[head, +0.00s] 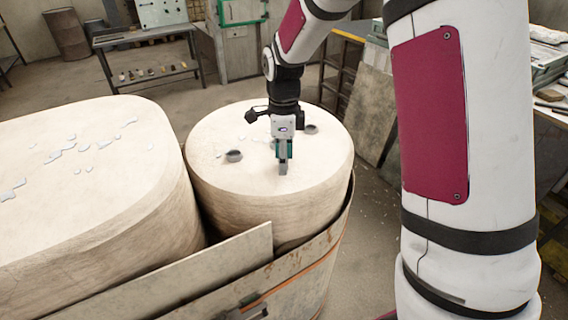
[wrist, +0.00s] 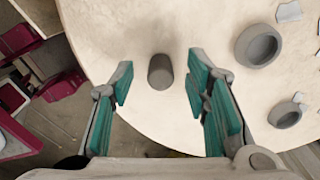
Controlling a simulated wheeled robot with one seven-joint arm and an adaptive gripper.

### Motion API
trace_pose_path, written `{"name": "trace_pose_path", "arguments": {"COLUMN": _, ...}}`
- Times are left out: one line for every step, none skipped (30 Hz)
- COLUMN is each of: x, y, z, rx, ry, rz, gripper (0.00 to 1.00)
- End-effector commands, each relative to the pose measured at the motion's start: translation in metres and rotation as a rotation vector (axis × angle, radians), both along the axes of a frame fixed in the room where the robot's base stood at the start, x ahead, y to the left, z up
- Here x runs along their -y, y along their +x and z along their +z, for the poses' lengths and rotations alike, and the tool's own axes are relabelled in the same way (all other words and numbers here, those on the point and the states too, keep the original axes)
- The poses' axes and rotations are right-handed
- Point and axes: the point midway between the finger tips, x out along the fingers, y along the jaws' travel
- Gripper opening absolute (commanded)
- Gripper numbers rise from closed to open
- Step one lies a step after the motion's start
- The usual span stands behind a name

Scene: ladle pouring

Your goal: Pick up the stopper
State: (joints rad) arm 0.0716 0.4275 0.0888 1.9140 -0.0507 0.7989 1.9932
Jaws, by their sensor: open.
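The stopper (wrist: 160,71) is a small dark grey cylinder standing on the pale round top of the drum-like block (head: 218,185). In the wrist view it lies between and a little beyond the two teal-padded fingers, with clear space on both sides. My gripper (wrist: 157,80) is open and empty, pointing down over the block.
Two round grey hollow cups (wrist: 258,45) (wrist: 287,115) sit right of my gripper in the wrist view. A larger pale block (head: 90,150) with flakes stands at left in the head view. A rusty metal wall (head: 300,275) edges the near side.

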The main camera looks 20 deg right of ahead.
Motion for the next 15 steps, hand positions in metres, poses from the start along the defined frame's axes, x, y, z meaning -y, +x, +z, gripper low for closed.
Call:
{"name": "trace_pose_path", "arguments": {"x": 0.0001, "y": 0.0002, "z": -0.0001, "rx": 0.000, "ry": 0.000, "rz": 0.000, "gripper": 0.43}}
{"name": "trace_pose_path", "arguments": {"x": 0.0001, "y": 0.0002, "z": 0.0000, "rx": 0.000, "ry": 0.000, "rz": 0.000, "gripper": 0.43}}
{"name": "trace_pose_path", "arguments": {"x": 0.0001, "y": 0.0002, "z": 0.0000, "rx": 0.000, "ry": 0.000, "rz": 0.000, "gripper": 0.43}}
{"name": "trace_pose_path", "arguments": {"x": 0.0001, "y": 0.0003, "z": 0.0000, "rx": 0.000, "ry": 0.000, "rz": 0.000, "gripper": 0.36}}
{"name": "trace_pose_path", "arguments": {"x": 0.0001, "y": 0.0003, "z": 0.0001, "rx": 0.000, "ry": 0.000, "rz": 0.000, "gripper": 0.29}}
{"name": "trace_pose_path", "arguments": {"x": 0.0001, "y": 0.0002, "z": 0.0001, "rx": 0.000, "ry": 0.000, "rz": 0.000, "gripper": 0.20}}
{"name": "trace_pose_path", "arguments": {"x": 0.0001, "y": 0.0003, "z": 0.0001, "rx": 0.000, "ry": 0.000, "rz": 0.000, "gripper": 0.14}}
{"name": "trace_pose_path", "arguments": {"x": 0.0001, "y": 0.0002, "z": 0.0001, "rx": 0.000, "ry": 0.000, "rz": 0.000, "gripper": 0.07}}
{"name": "trace_pose_path", "arguments": {"x": 0.0002, "y": 0.0001, "z": 0.0002, "rx": 0.000, "ry": 0.000, "rz": 0.000, "gripper": 0.00}}
{"name": "trace_pose_path", "arguments": {"x": 0.0001, "y": 0.0003, "z": 0.0002, "rx": 0.000, "ry": 0.000, "rz": 0.000, "gripper": 0.00}}
{"name": "trace_pose_path", "arguments": {"x": 0.0002, "y": 0.0002, "z": 0.0002, "rx": 0.000, "ry": 0.000, "rz": 0.000, "gripper": 0.00}}
{"name": "trace_pose_path", "arguments": {"x": 0.0002, "y": 0.0002, "z": 0.0002, "rx": 0.000, "ry": 0.000, "rz": 0.000, "gripper": 0.00}}
{"name": "trace_pose_path", "arguments": {"x": 0.0002, "y": 0.0002, "z": 0.0003, "rx": 0.000, "ry": 0.000, "rz": 0.000, "gripper": 0.00}}
{"name": "trace_pose_path", "arguments": {"x": 0.0001, "y": 0.0003, "z": 0.0003, "rx": 0.000, "ry": 0.000, "rz": 0.000, "gripper": 0.00}}
{"name": "trace_pose_path", "arguments": {"x": 0.0001, "y": 0.0003, "z": 0.0003, "rx": 0.000, "ry": 0.000, "rz": 0.000, "gripper": 0.00}}
